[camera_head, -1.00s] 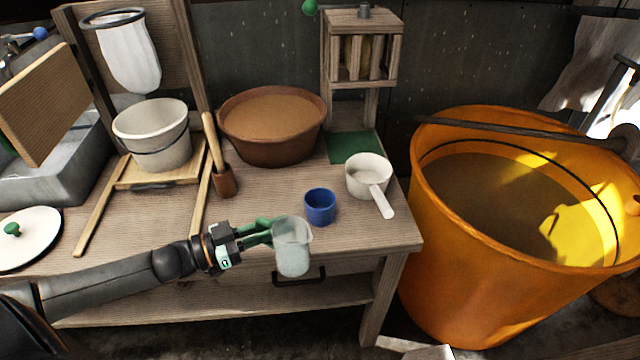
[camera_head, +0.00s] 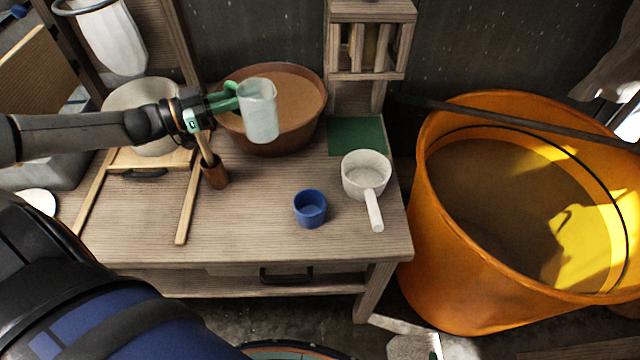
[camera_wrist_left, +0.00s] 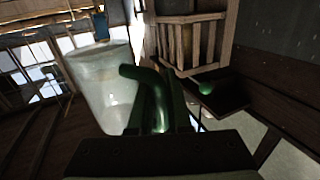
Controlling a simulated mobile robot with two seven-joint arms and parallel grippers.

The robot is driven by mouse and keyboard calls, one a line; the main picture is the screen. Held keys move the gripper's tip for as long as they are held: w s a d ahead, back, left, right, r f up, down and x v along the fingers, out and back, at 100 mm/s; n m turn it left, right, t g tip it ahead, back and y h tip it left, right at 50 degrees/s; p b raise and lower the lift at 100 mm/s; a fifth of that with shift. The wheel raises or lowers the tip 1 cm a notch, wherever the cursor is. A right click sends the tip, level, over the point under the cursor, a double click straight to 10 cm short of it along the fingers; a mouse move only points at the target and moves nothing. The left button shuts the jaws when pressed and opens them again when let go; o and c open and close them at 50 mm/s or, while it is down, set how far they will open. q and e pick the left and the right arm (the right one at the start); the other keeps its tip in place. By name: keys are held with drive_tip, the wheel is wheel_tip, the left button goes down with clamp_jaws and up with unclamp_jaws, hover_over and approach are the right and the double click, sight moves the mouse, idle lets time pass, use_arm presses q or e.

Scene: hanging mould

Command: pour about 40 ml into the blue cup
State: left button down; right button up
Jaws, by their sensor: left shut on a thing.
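The blue cup (camera_head: 310,209) stands upright on the wooden table, near its front right part. My left gripper (camera_head: 226,100) is shut on a clear measuring jug (camera_head: 260,112) in the head view, with its green fingers at the jug's side. The jug is held up in front of the brown bowl (camera_head: 298,133), up and to the left of the blue cup and apart from it. The jug also shows close up in the left wrist view (camera_wrist_left: 105,85), beside the green fingers. It looks pale and cloudy; the liquid level in it is not clear.
A white ladle-like pan (camera_head: 364,172) stands right of the blue cup. A wooden-handled tool (camera_head: 215,172) stands left of centre. A large orange bucket (camera_head: 450,250) is right of the table. The table front around the cup is clear.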

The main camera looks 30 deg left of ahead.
use_arm(q)
drive_tip(key=shift+w+r, duration=0.15)
drive_tip(key=shift+w, duration=0.25)
use_arm(e)
drive_tip(key=shift+w, duration=0.35)
use_arm(q)
drive_tip(key=shift+s, duration=0.1)
use_arm(e)
drive_tip(key=shift+s, duration=0.1)
